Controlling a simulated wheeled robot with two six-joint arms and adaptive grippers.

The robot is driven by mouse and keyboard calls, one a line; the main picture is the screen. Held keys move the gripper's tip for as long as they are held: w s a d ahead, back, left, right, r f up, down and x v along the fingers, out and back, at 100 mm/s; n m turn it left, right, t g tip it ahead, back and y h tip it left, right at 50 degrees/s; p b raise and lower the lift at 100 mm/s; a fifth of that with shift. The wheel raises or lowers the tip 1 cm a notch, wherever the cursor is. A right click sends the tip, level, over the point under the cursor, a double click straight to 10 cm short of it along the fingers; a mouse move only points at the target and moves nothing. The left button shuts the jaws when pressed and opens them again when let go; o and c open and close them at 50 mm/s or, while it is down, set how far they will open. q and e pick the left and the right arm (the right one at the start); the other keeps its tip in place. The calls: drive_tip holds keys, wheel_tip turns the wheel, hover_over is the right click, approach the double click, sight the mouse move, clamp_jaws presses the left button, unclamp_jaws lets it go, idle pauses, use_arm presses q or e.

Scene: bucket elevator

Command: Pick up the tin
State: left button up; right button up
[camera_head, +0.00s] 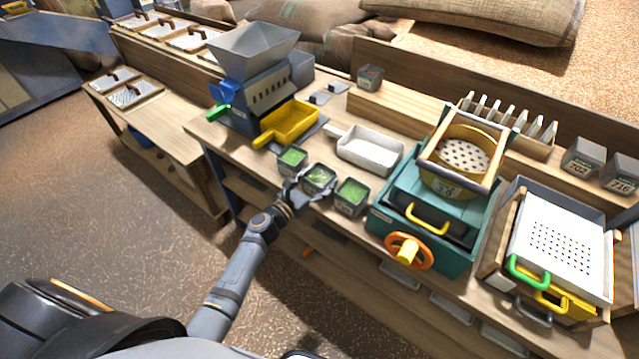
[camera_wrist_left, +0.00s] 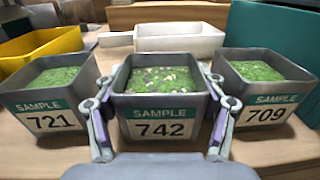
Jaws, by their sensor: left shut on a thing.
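Three dark square tins with green contents stand in a row near the bench's front edge. The middle tin, labelled SAMPLE 742 (camera_wrist_left: 160,105), holds green stuff with pale flecks and also shows in the head view (camera_head: 318,180). My left gripper (camera_head: 304,190) is shut on this middle tin. In the left wrist view its fingers (camera_wrist_left: 162,125) press on the tin's left and right sides. The tin looks upright; I cannot tell whether it is clear of the bench. Tin 721 (camera_wrist_left: 54,100) is on the left and tin 709 (camera_wrist_left: 262,95) on the right, both close to the fingers.
A yellow scoop tray (camera_head: 290,122) and a white scoop tray (camera_head: 370,150) lie behind the tins. A grey hopper machine (camera_head: 252,75) stands left, and a teal sieve machine (camera_head: 430,205) with an orange wheel stands right.

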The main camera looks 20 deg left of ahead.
use_arm(q)
drive_tip(key=shift+c, duration=1)
drive_tip(key=shift+r, duration=0.1)
